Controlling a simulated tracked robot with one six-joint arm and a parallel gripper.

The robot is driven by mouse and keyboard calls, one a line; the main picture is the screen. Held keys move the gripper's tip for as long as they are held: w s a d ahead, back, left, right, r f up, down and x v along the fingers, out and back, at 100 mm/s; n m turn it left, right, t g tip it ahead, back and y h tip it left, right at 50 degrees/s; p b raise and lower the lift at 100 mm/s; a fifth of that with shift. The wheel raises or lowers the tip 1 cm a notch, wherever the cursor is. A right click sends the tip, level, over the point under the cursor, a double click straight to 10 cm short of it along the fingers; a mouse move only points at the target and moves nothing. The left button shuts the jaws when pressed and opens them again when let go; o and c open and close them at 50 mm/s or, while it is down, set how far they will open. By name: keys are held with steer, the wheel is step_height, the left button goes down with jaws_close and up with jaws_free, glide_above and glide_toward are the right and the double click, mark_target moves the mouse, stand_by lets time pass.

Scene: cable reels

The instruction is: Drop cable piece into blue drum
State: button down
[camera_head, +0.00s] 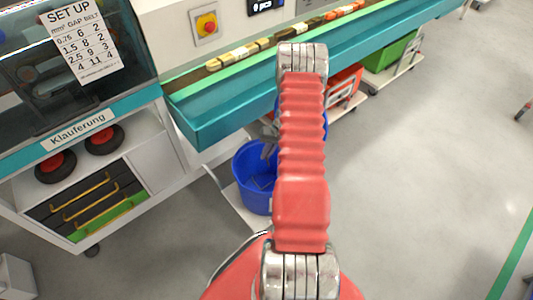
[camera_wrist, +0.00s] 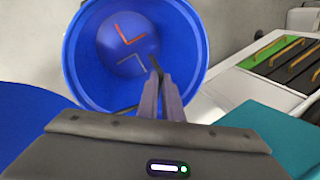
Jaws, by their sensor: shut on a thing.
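The blue drum (camera_head: 252,178) stands on a low shelf left of my arm in the head view. The wrist view looks into its round opening (camera_wrist: 72,55). A red bent piece (camera_wrist: 130,30) and a grey bent piece (camera_wrist: 132,65) lie on its floor. My gripper (camera_wrist: 161,82) is over the drum, its fingers nearly together and shut on a dark cable piece (camera_wrist: 154,67), mostly hidden by the fingers. In the head view my gripper (camera_head: 269,140) shows partly beside my arm, near the drum's rim.
A teal-edged bench (camera_head: 225,115) with a row of yellow and red parts runs above the drum. More blue (camera_head: 325,125) and a red container (camera_head: 346,82) show behind my arm. A cabinet with drawers (camera_head: 90,205) stands left. The floor at right is clear.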

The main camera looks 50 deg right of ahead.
steer(key=shift+f, duration=2.55)
steer(key=c, duration=1.8)
jaws_free()
steer(key=shift+c, duration=0.2)
steer(key=shift+r, duration=0.1)
steer(key=v, duration=1.3)
steer(key=shift+r, duration=0.3)
steer(key=shift+d, duration=0.1)
